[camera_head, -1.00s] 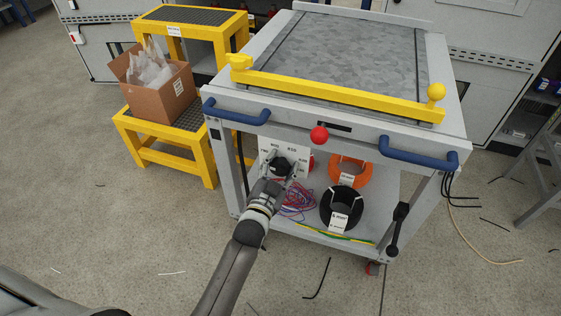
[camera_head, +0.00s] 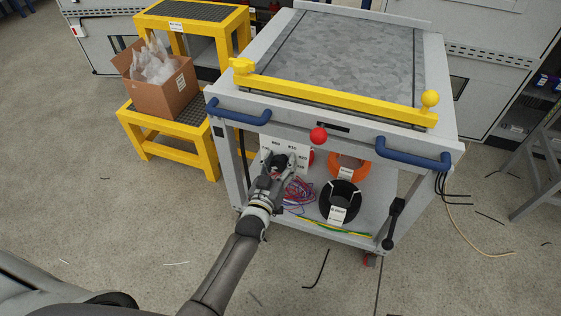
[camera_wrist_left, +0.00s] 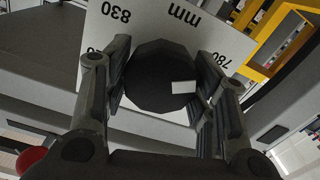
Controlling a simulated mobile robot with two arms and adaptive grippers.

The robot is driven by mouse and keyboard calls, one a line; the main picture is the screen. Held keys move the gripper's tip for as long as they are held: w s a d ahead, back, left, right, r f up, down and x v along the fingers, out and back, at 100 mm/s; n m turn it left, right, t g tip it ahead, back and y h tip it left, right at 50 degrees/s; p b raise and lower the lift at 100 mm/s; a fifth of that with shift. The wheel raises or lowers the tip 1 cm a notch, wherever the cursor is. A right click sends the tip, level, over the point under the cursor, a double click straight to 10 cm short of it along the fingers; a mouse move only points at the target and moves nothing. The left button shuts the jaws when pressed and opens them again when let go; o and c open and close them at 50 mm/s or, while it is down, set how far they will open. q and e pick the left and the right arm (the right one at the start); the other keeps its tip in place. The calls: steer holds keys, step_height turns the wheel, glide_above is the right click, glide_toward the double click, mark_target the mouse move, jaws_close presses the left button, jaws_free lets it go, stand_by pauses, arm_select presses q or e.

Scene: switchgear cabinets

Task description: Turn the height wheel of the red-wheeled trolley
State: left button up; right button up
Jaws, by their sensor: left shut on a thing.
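A white mark on the knob faces the lower right there. The scale plate (camera_head: 299,152) also shows under the front edge in the head view. My left gripper (camera_wrist_left: 163,70) has a finger on each side of the knob and is shut on it. In the head view my left gripper (camera_head: 272,170) partly hides the knob. My right gripper is out of view.
A yellow bar (camera_head: 330,92), blue handles (camera_head: 240,115) and a red ball knob (camera_head: 318,135) are on the trolley's front. Cable coils (camera_head: 340,200) lie on its lower shelf. A yellow step (camera_head: 205,150) with a cardboard box (camera_head: 165,97) stands left. Floor in front is mostly clear.

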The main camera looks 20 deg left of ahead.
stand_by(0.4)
arm_select(q)
steer(key=o, duration=1)
steer(key=shift+o, duration=0.2)
steer(key=shift+s, duration=0.1)
steer(key=s, duration=1.1)
steer(key=shift+s+a, duration=0.2)
steer(key=shift+s, duration=0.2)
